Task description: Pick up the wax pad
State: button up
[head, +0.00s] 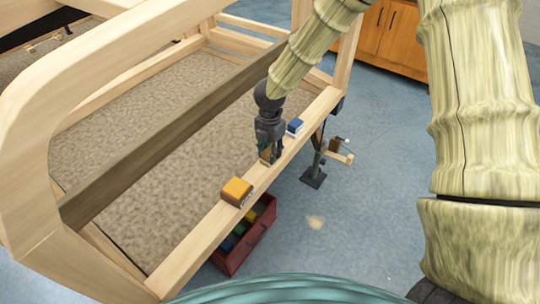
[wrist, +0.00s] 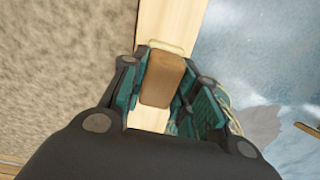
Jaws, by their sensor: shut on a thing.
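The wax pad, a brown block, sits between the fingers of my gripper (head: 269,148). In the wrist view the brown wax pad (wrist: 162,78) has a pale yellowish edge at its far end, and the teal-lined fingers of my gripper (wrist: 160,88) flank it on both sides. My gripper is shut on it, pointing down over the long wooden rail. In the head view only a small brown part of the pad shows at the fingertips. I cannot tell whether it still touches the rail.
The wooden rail (head: 203,239) also bears an orange-topped block (head: 237,191) nearer me and a blue-and-white block (head: 295,127) just beyond my gripper. A red crate (head: 262,228) with coloured things stands below. A dark beam (head: 165,147) crosses the frame at left.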

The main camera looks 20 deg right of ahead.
jog(key=shift+r, duration=0.15)
notch_tip(320, 180, up, 10)
jog(key=shift+f, duration=0.1)
dwell(0.5)
jog(key=o, duration=0.4)
jog(key=shift+f, duration=0.1)
jog(key=c, duration=0.3)
